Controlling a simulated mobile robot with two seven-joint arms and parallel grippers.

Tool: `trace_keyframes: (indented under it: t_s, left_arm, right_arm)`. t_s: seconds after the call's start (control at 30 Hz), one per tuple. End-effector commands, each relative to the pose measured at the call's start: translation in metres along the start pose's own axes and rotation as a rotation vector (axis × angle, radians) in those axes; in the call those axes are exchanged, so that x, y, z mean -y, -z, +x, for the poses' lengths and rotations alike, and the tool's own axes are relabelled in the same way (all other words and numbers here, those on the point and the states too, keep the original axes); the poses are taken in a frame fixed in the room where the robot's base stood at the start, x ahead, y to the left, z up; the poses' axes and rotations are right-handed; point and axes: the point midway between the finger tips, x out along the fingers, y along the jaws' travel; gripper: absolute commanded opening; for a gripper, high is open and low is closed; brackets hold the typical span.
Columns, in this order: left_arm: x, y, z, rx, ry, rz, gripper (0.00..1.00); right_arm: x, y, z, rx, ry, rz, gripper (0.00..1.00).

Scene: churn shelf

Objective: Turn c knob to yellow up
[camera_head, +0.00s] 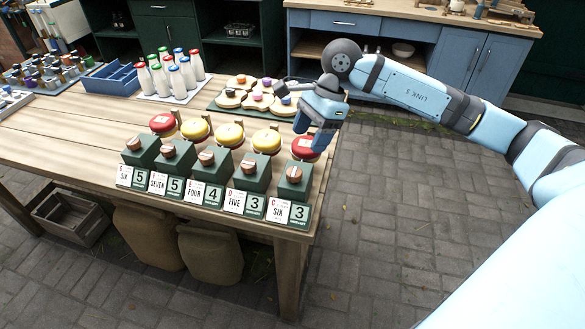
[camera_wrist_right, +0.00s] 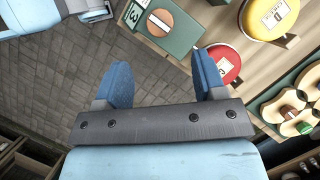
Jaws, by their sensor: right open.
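The c knob (camera_head: 294,174) is a round brown knob on a green box (camera_head: 294,187), the rightmost in the row at the table's front right corner. Its card (camera_head: 280,211) reads C, SIX, with a 3 beside it. The knob also shows in the right wrist view (camera_wrist_right: 157,22), with a pale stripe across its face. A red round disc (camera_head: 306,147) stands just behind this box. My right gripper (camera_head: 314,130) is open and empty, above and behind the box, apart from the knob. In the wrist view its two blue fingers (camera_wrist_right: 163,77) are spread below the knob.
Several similar green boxes with knobs (camera_head: 207,157) stand to the left, with yellow and red discs (camera_head: 229,134) behind. Milk bottles (camera_head: 170,75), a blue crate (camera_head: 112,78) and a tray of round pieces (camera_head: 243,93) are further back. Paved floor right of the table is clear.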

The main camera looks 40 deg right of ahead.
Motion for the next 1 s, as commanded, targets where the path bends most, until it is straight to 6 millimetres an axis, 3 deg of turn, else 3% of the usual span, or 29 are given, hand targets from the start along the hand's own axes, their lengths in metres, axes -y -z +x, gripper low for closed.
trace_keyframes:
  t_s: [0.2, 0.4, 0.6, 0.87, 1.0]
  left_arm:
    - [0.003, -0.001, -0.002, 0.004, 0.001, 0.012, 0.43]
    - [0.004, -0.002, -0.002, 0.006, 0.002, 0.016, 0.43]
    - [0.003, -0.003, -0.003, 0.008, 0.002, 0.015, 0.43]
    - [0.002, -0.003, -0.003, 0.007, 0.002, 0.01, 0.43]
    - [0.002, -0.002, -0.003, 0.006, 0.002, 0.008, 0.43]
  right_arm:
    - [-0.001, -0.001, 0.049, 0.003, -0.005, 0.001, 0.64]
    - [-0.001, -0.001, 0.08, 0.003, -0.003, 0.001, 0.64]
    - [0.0, -0.001, 0.093, 0.003, 0.0, 0.001, 0.64]
    - [0.0, -0.001, 0.094, 0.003, 0.0, 0.001, 0.64]
    - [0.0, -0.001, 0.094, 0.003, 0.0, 0.001, 0.37]
